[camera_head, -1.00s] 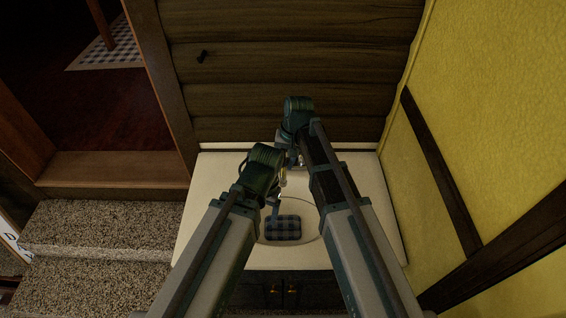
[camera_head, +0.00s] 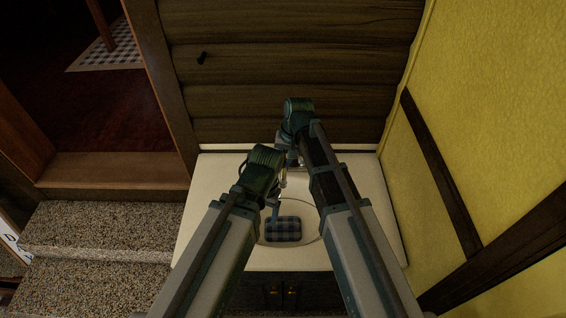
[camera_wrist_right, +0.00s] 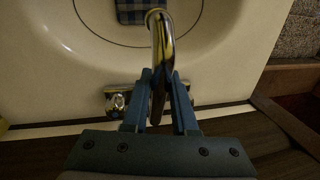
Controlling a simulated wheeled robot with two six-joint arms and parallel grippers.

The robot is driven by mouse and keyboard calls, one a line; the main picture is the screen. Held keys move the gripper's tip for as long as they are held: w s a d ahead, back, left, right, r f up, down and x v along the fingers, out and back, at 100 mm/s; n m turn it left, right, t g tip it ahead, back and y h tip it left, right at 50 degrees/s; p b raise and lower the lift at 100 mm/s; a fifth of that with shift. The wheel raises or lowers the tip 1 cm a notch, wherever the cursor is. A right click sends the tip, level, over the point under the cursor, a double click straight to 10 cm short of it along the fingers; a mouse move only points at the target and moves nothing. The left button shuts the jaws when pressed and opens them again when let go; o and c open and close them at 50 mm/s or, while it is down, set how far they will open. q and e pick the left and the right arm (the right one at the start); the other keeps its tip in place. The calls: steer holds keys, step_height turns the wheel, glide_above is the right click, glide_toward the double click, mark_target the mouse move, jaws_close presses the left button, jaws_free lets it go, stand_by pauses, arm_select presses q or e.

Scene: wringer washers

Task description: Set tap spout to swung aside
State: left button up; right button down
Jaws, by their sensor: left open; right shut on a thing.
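The chrome tap spout (camera_wrist_right: 160,35) shows in the right wrist view, curving up and out over the basin from between my right gripper's blue fingers. My right gripper (camera_wrist_right: 161,80) is shut on the spout. Chrome tap handles (camera_wrist_right: 117,101) stand at the base, partly hidden by the fingers. In the head view, the spout (camera_head: 283,181) is a small bright piece, mostly hidden behind my arms. My left gripper (camera_head: 272,207) is open and empty, pointing down over the basin in front of the spout.
The cream sink counter (camera_head: 211,215) holds an oval basin. A blue checked pad (camera_head: 284,230) lies in it. A wooden log wall (camera_head: 290,65) is behind, a yellow wall (camera_head: 500,130) at right, and carpeted steps (camera_head: 100,228) at left. A cabinet (camera_head: 300,292) is below the counter.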

steer(key=shift+d, duration=0.1)
stand_by(0.7)
arm_select(q)
steer(key=shift+d, duration=0.7)
arm_select(e)
steer(key=w+d+n+g, duration=0.1)
steer(key=w+d+n, duration=0.1)
steer(key=d+n, duration=0.2)
steer(key=w+d+n+h, duration=0.1)
steer(key=w+d+n, duration=0.2)
steer(key=d+n, duration=0.2)
steer(key=shift+w+d+n+g, duration=0.15)
steer(key=shift+w+n+g, duration=0.25)
steer(key=shift+n, duration=1.2)
steer(key=c, duration=0.7)
jaws_free()
arm_select(q)
steer(key=shift+r, duration=0.15)
arm_select(e)
steer(key=shift+r, duration=0.1)
